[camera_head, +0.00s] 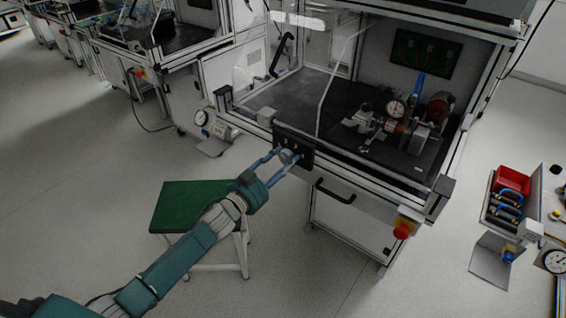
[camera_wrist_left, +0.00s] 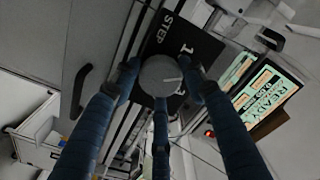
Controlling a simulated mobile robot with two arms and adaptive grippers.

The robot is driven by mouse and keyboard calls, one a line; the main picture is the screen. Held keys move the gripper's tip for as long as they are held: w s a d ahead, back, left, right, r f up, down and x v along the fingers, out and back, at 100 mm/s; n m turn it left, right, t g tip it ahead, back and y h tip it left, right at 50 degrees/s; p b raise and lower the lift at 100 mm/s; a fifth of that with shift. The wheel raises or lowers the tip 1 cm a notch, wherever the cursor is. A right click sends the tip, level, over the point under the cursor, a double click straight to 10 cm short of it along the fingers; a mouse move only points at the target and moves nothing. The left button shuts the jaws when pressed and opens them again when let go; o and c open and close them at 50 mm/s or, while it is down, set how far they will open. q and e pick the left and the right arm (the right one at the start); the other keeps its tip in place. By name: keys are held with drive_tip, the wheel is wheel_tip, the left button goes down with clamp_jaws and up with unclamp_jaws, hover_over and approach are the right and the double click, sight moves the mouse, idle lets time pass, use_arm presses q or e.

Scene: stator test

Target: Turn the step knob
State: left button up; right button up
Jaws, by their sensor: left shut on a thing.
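In the head view the knob (camera_head: 287,156) sits on the black panel (camera_head: 306,151) at the front edge of the test bench. My left gripper (camera_head: 283,160) reaches it from the front left. Its blue fingers are closed around the knob's rim, as the left wrist view also shows (camera_wrist_left: 162,80). The fingers hide parts of the rim and of the panel's numbers. My right gripper is in neither view.
The bench (camera_head: 275,105) has a clear shield, a black handle (camera_head: 335,192) and a red stop button (camera_head: 402,230). A green-topped stool (camera_head: 190,205) stands under my left arm. A lit screen (camera_wrist_left: 262,90) shows at right in the wrist view. A red bin (camera_head: 511,180) stands far right.

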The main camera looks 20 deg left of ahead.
use_arm(q)
drive_tip(key=shift+s+a+f+m, duration=0.1)
drive_tip(key=shift+a+f+m, duration=0.05)
drive_tip(key=shift+f+m, duration=0.4)
drive_tip(key=shift+m, duration=0.25)
drive_tip(key=o, duration=1)
drive_tip(key=shift+o, duration=0.9)
drive_tip(key=shift+a+r, duration=0.1)
drive_tip(key=shift+r, duration=0.15)
drive_tip(key=v, duration=1.2)
